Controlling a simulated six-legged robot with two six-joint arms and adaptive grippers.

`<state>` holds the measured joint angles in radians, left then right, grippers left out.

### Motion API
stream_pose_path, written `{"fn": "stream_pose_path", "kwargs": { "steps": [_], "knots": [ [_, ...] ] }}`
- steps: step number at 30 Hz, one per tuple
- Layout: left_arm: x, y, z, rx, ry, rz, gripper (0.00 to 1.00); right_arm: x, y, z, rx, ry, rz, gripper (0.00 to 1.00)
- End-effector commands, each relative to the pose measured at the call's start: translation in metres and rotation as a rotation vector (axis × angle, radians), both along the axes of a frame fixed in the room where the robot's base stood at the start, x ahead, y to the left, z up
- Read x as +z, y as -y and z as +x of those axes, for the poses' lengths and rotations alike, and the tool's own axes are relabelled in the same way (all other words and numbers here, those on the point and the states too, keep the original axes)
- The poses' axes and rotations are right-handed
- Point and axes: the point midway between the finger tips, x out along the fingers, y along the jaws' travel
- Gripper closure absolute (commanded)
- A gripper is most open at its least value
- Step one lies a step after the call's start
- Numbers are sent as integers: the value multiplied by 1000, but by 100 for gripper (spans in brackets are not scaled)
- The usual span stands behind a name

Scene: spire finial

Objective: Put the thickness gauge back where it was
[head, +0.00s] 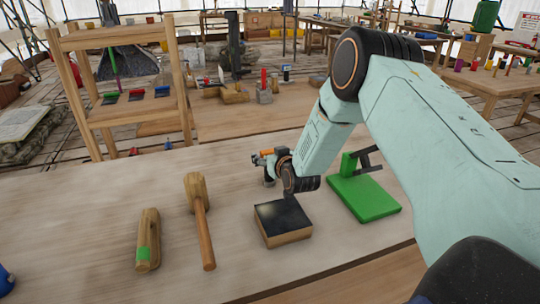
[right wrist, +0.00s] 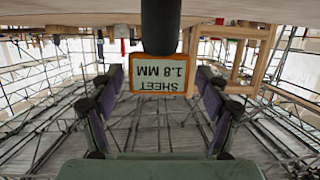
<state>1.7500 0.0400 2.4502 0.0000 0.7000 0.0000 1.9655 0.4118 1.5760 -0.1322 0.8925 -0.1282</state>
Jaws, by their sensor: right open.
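My right gripper (head: 268,163) is over the table behind a dark-topped wooden block (head: 283,220). In the right wrist view its fingers (right wrist: 162,90) are spread apart with nothing held between them. A small orange-framed card reading "SHEET 1.8 MM" (right wrist: 160,78) shows upside down there, under a black cylinder (right wrist: 160,28). It appears to be the thickness gauge's display; the rest of the gauge is hard to make out. An orange part (head: 266,152) shows at the gripper in the head view. A green stand (head: 364,195) with a dark forked holder is to the right. My left gripper is out of view.
A wooden mallet (head: 201,220) and a wooden tool with a green patch (head: 148,240) lie on the table's left half. A wooden rack (head: 125,85) stands behind the table. The table's far left is mostly clear.

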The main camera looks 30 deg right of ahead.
Motion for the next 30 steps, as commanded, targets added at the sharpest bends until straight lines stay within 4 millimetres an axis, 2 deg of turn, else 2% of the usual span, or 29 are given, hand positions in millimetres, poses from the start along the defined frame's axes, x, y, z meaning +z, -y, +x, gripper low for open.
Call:
{"fn": "stream_pose_path", "kwargs": {
  "steps": [7, 11, 24, 30],
  "knots": [
    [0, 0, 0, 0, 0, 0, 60, 0, 0, -2, 0, -1, 0, 24],
    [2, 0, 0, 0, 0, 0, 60, 4, -2, -11, -2, -1, 2, 24],
    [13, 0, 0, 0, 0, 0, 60, 25, -17, -78, -1, -1, 3, 24],
    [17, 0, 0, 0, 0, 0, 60, 33, -23, -102, -2, -1, 3, 24]
  ]
}}
